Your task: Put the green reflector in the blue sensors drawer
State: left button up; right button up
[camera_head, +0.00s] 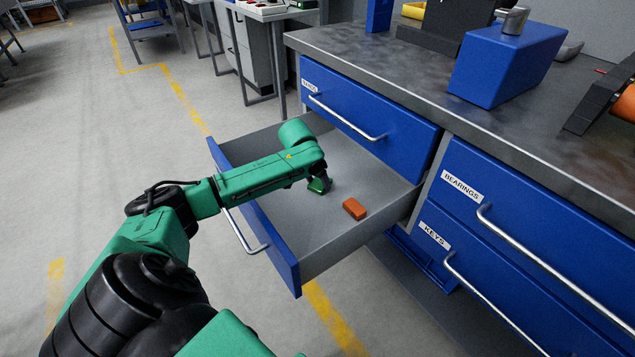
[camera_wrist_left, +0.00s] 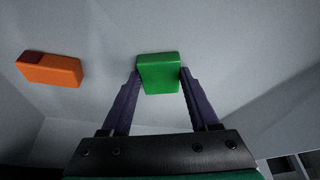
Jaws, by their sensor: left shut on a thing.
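The green reflector (camera_wrist_left: 158,73) is a small green block between the fingertips of my left gripper (camera_wrist_left: 158,80), which is shut on it. In the head view the green reflector (camera_head: 318,186) shows partly behind the left gripper (camera_head: 322,186), low inside the open blue drawer (camera_head: 284,258). I cannot tell whether the block touches the drawer floor. The open drawer's front label is not in view, so I cannot read its name. An orange block (camera_head: 354,208) lies on the drawer floor to the right; it is at the left in the wrist view (camera_wrist_left: 50,70). My right gripper is not in view.
A closed blue drawer (camera_head: 360,110) sits above the open one, its label hard to read. Closed drawers labelled BEARINGS (camera_head: 520,215) and KEYS (camera_head: 460,260) are at right. The grey worktop (camera_head: 400,70) holds a blue box (camera_head: 508,62). Floor at left is clear.

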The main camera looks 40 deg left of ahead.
pick_arm(q)
jog(key=o, duration=1.3)
jog(key=shift+o, duration=0.2)
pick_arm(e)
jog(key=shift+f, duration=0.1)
pick_arm(q)
jog(key=shift+r, duration=0.25)
jog(key=p+v, duration=0.3)
jog(key=v, duration=0.8)
jog(key=shift+s+r+p, duration=0.2)
jog(key=shift+r+p, duration=0.05)
jog(key=shift+p, duration=0.1)
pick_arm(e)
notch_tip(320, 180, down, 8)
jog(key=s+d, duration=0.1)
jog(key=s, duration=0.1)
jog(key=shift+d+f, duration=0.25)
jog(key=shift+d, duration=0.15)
